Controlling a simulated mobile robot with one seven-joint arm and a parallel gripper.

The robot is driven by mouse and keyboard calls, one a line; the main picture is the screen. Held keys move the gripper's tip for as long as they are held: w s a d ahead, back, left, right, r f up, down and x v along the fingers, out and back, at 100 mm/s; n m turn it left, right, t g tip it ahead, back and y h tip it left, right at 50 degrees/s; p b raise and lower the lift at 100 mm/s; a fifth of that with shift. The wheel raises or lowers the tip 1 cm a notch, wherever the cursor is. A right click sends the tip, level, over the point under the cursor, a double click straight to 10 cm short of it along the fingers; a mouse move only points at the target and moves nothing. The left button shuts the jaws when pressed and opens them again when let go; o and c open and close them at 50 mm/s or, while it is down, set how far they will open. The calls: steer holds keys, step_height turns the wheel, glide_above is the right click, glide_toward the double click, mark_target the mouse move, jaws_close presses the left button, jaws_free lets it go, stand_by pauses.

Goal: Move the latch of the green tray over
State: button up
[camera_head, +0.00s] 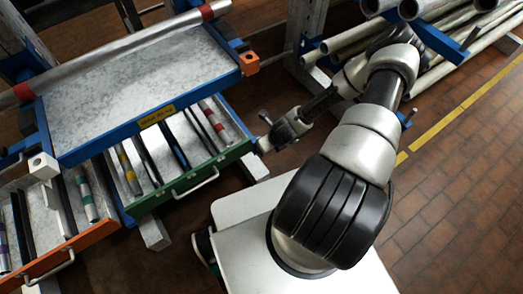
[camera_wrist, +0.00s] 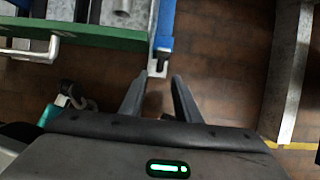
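The green tray (camera_head: 190,186) is slightly pulled out below the big blue tray, with a light bar handle on its front and striped tubes inside. Its green front edge (camera_wrist: 95,39) shows at upper left in the wrist view. I cannot tell whether this piece is the latch. In the head view my gripper (camera_head: 262,145) is at the tray's right front corner.
The blue tray (camera_head: 140,85) stands above, extended with a metal sheet on it. An orange tray (camera_head: 75,247) is pulled out at lower left. A grey post (camera_wrist: 288,75) stands at right in the wrist view. Pipes (camera_head: 440,25) lie on a rack at the back right.

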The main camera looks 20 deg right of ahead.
steer(key=b+x, duration=0.2)
steer(key=x, duration=0.8)
steer(key=shift+s, duration=0.1)
steer(key=shift+c, duration=0.2)
jaws_close()
